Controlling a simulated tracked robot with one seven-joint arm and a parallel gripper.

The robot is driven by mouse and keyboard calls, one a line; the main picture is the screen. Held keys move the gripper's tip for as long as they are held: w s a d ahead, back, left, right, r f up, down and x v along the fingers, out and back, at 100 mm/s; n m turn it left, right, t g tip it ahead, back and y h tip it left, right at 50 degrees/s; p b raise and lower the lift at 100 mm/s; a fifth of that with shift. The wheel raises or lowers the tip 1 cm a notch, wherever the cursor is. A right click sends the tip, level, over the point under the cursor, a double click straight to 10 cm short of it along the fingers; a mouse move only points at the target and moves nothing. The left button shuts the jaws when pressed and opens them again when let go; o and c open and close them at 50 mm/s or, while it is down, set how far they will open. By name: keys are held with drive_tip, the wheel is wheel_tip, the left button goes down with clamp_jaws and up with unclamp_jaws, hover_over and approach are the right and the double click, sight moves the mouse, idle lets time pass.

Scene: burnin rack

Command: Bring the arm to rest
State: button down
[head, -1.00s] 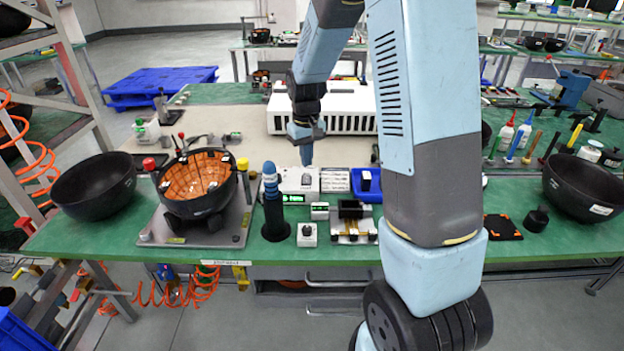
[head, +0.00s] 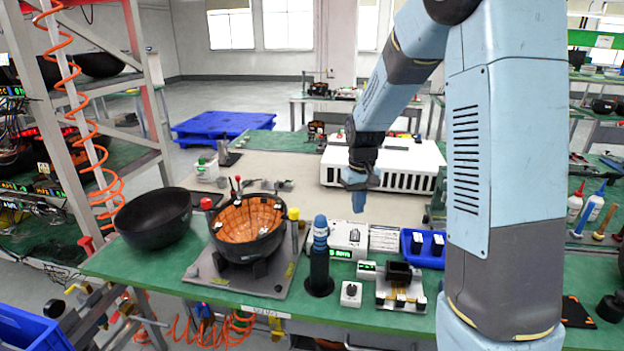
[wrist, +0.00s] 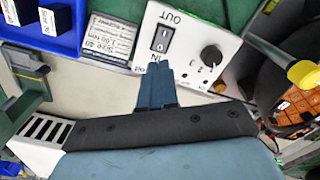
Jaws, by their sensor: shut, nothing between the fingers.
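My gripper (head: 358,202) hangs from my arm above the bench, pointing down, in the head view. Its blue fingers are together with nothing between them. In the wrist view the shut fingers (wrist: 157,86) show in front of a white box with an IN/OUT switch and a black knob (wrist: 210,55). That white box (head: 349,238) stands on the bench just below the gripper in the head view. The gap between fingertips and box is hard to judge.
An orange-lined black bowl (head: 282,238) sits on a grey plate, left of a dark blue-topped post (head: 319,262). A blue bin (head: 425,258) lies to the right. A white slotted unit (head: 383,168) is behind the gripper. An empty black bowl (head: 152,220) is at left.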

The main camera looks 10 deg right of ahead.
drive_tip(key=s+d+r+m+t, duration=0.1)
drive_tip(key=s+r+t, duration=0.2)
drive_tip(key=s+r, duration=1.05)
drive_tip(key=s+r+m+t, duration=0.1)
drive_tip(key=s+r, duration=0.4)
drive_tip(key=s, duration=0.9)
drive_tip(key=shift+s+d+r+t, duration=0.2)
drive_tip(key=shift+d+r+t, duration=0.1)
drive_tip(key=shift+t, duration=0.5)
